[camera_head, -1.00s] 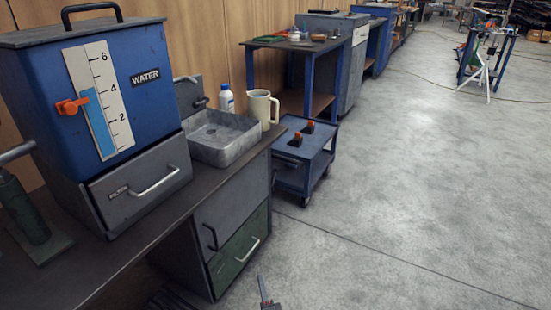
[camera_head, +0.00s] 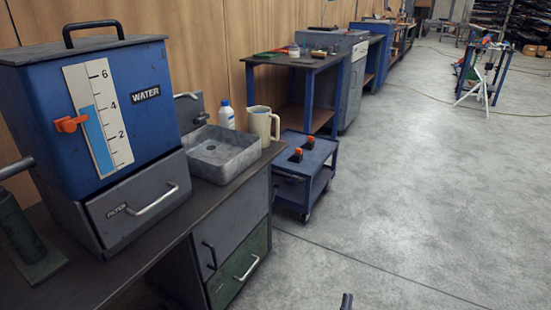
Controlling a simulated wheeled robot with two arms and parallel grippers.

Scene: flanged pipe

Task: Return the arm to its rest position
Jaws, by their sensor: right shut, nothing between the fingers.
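Only the tip of my right gripper (camera_head: 346,301) shows, at the bottom edge of the head view, right of centre. It is shut and empty, over the grey concrete floor, apart from the bench and everything on it. The rest of my right arm is below the frame. My left gripper is not in view.
A dark bench (camera_head: 195,207) on the left holds a blue water tank (camera_head: 50,130), a FILTER drawer (camera_head: 137,197), a metal sink (camera_head: 230,165), a white bottle (camera_head: 226,115) and a cream jug (camera_head: 259,124). A blue cart (camera_head: 310,165) stands beyond. The floor (camera_head: 430,200) on the right is clear.

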